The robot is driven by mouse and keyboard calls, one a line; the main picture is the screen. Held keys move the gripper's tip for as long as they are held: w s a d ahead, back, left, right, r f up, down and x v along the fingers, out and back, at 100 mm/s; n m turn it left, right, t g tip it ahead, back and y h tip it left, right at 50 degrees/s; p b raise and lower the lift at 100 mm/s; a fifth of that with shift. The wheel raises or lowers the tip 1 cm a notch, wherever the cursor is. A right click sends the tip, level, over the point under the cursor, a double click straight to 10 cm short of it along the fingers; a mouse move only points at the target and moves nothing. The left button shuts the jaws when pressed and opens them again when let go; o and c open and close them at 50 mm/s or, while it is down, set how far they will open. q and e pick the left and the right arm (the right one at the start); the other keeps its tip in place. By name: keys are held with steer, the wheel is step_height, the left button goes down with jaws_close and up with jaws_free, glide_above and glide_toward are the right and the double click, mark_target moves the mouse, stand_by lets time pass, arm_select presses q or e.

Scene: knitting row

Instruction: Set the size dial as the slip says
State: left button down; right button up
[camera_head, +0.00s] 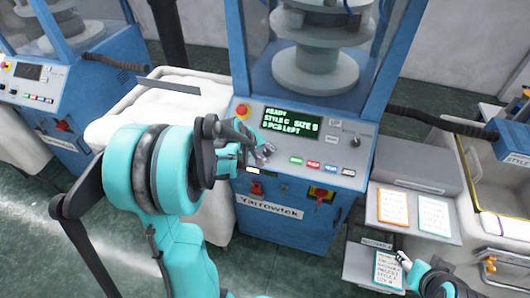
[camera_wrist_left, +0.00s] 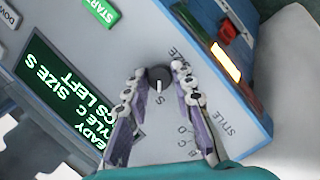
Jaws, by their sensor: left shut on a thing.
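My left gripper (camera_head: 265,153) is at the front panel of the blue knitting machine (camera_head: 290,218). In the left wrist view its fingers (camera_wrist_left: 158,75) are shut on a small dark dial (camera_wrist_left: 158,80) with a pale pointer mark. An S is printed beside the dial; the fingers hide part of its markings. The display (camera_head: 291,124) reads READY, STYLE C and, in the left wrist view (camera_wrist_left: 65,88), SIZE S. A printed slip (camera_head: 389,271) lies at the lower right; its lines are too small to read surely. My right gripper (camera_head: 403,258) is beside the slip, its fingers partly hidden.
Several coloured buttons (camera_head: 313,165) and a red switch (camera_head: 321,195) sit on the panel. An emergency stop (camera_head: 242,110) is at its left. Two cards, orange-edged (camera_head: 393,208) and teal-edged (camera_head: 434,216), lie right of the machine. A white bin (camera_head: 212,215) stands left.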

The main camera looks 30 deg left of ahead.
stand_by(0.3)
arm_select(q)
steer(key=c, duration=1.3)
jaws_free()
steer(key=v, duration=1.2)
steer(key=s+d+m, duration=0.4)
steer(key=d, duration=0.1)
steer(key=s+d+f+m+y, duration=0.1)
steer(key=s+d+m, duration=0.3)
steer(key=d+m, duration=0.1)
steer(key=s+d+f+m+b, duration=0.1)
steer(key=s+d+m, duration=0.3)
steer(key=d, duration=0.3)
steer(key=shift+s+d, duration=0.1)
